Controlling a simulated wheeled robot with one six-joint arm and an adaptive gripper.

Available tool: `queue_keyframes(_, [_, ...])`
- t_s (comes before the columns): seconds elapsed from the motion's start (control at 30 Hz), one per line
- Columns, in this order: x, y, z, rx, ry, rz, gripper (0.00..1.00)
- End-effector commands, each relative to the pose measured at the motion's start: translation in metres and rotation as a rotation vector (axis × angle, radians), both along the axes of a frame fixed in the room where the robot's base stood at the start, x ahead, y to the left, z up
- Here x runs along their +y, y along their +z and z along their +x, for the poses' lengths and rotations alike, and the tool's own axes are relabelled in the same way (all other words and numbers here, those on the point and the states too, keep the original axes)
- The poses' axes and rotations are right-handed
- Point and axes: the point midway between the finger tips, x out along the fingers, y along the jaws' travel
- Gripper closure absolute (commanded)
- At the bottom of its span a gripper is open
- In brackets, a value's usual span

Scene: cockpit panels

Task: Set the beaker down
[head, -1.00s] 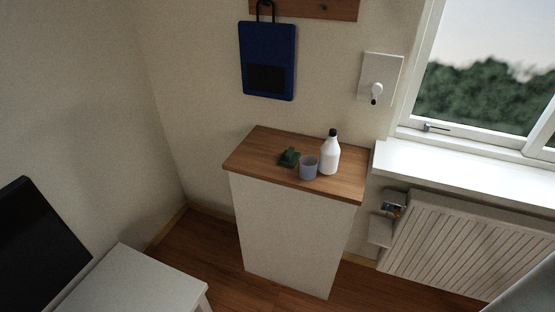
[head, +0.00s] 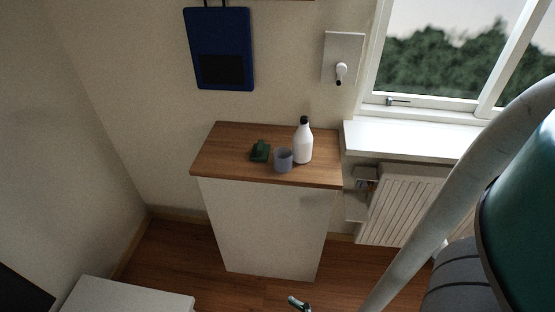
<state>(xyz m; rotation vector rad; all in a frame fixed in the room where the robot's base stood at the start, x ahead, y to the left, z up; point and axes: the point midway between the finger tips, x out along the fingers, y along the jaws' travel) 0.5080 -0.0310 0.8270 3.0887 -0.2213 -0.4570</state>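A small grey-blue cup-shaped beaker (head: 283,160) stands upright on the wooden top of a white cabinet (head: 215,165), near its front edge. Nothing is holding it. My gripper cannot be made out in the head view, so its opening is not shown. Large teal and grey parts with a pale curved tube fill the right side close to the camera and look like my arm.
A white bottle with a black cap (head: 303,143) stands just right of the beaker, and a small dark green object (head: 260,151) lies to its left. A windowsill (head: 405,139) and radiator (head: 395,205) are at the right. A white surface (head: 125,298) is at lower left.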

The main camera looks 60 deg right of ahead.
Motion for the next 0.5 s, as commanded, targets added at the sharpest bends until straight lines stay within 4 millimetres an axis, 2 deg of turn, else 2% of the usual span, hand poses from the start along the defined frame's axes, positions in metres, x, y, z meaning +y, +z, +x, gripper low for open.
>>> queue_keyframes(0.17, [-0.026,-0.012,0.037,-0.004,-0.085,-0.019,0.04])
queue_keyframes(0.27, [-0.05,-0.018,0.063,-0.007,-0.159,-0.035,0.04])
queue_keyframes(0.5, [-0.124,-0.016,0.12,-0.035,-0.374,-0.07,0.04])
